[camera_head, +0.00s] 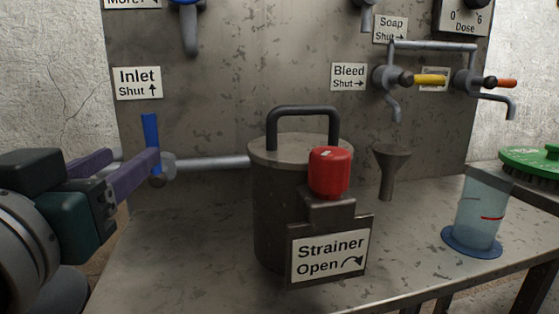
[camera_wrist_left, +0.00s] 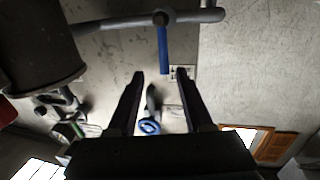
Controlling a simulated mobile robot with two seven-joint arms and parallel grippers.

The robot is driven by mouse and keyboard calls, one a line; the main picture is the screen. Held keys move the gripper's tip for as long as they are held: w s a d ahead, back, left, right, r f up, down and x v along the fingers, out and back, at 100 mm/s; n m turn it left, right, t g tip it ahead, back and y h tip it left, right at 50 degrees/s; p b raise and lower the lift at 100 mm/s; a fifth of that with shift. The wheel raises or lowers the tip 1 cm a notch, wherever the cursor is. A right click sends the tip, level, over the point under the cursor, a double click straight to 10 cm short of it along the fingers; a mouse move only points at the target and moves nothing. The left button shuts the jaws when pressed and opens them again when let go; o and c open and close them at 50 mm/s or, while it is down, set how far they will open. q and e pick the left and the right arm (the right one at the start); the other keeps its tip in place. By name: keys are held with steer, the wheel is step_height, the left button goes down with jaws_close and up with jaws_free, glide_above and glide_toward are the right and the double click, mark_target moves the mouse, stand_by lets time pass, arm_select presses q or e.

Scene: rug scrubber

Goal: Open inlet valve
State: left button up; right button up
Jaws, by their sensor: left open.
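The inlet valve has a blue lever handle (camera_head: 150,130) that stands upright on a grey pipe at the left of the metal panel. The Inlet label (camera_head: 138,83) above it reads "Shut" with an up arrow, matching the lever. My left gripper (camera_head: 134,156) is open and empty, its purple fingers close to the lever; one finger overlaps the lever's lower part in the head view. In the left wrist view the blue handle (camera_wrist_left: 164,48) shows beyond my open fingers (camera_wrist_left: 160,75), its free end roughly between the fingertips. I cannot tell whether they touch. My right gripper is out of view.
The strainer canister (camera_head: 275,210) with a red knob (camera_head: 330,172) stands right of the valve on the metal bench (camera_head: 190,265). Bleed and soap taps (camera_head: 385,78) are on the panel. A clear cup (camera_head: 478,215) and a green brush (camera_head: 535,160) are at right.

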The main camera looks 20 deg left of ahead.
mark_target(149, 138)
arm_select(q)
steer(key=x, duration=0.9)
steer(key=shift+w+a+r, duration=0.1)
steer(key=shift+w+a, duration=0.1)
steer(key=shift+a, duration=0.25)
jaws_close()
stand_by(0.8)
